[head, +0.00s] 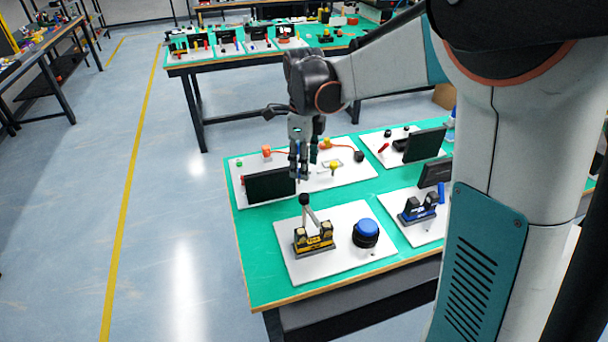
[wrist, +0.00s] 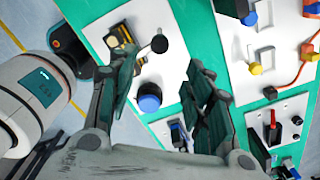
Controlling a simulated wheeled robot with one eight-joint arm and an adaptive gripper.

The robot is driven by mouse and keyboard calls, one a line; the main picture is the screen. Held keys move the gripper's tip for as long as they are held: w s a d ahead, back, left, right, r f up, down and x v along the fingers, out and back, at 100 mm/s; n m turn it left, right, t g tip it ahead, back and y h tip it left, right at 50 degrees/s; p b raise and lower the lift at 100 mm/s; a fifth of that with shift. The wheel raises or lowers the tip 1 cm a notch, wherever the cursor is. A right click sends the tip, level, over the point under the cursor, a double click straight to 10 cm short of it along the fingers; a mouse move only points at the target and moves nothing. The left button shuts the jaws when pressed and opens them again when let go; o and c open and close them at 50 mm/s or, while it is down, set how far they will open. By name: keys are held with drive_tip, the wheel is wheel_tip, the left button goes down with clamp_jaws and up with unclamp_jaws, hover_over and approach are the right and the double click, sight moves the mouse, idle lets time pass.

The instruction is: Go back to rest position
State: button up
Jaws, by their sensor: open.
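My gripper (head: 299,172) hangs fingers-down above the green table, over the far white board near a black screen panel. In the wrist view my gripper (wrist: 165,85) has its two fingers spread apart with nothing between them. Below it on the near white board (head: 290,268) stand a yellow and black device (head: 314,238) with an upright black-knobbed lever, and a blue-topped round button (head: 366,232). The blue button also shows between the fingers in the wrist view (wrist: 149,97). I cannot tell the exact height of the fingers above the board.
The green table (head: 262,262) carries several white boards. A blue device (head: 418,208) stands on the right board. A black screen panel (head: 270,186) stands close to my gripper. Another table (head: 205,67) with devices is behind. The floor at left is clear.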

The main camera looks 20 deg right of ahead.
drive_tip(key=shift+r, duration=0.5)
drive_tip(key=s+r+n+t, duration=0.2)
drive_tip(key=s+n+t, duration=0.1)
drive_tip(key=s+n, duration=0.8)
drive_tip(key=s+r+n+t, duration=0.2)
drive_tip(key=s+n+t, duration=0.2)
drive_tip(key=s+n, duration=0.8)
drive_tip(key=n, duration=0.2)
drive_tip(key=shift+a+r+n, duration=0.2)
drive_tip(key=shift+r+n, duration=0.1)
drive_tip(key=shift+r, duration=0.05)
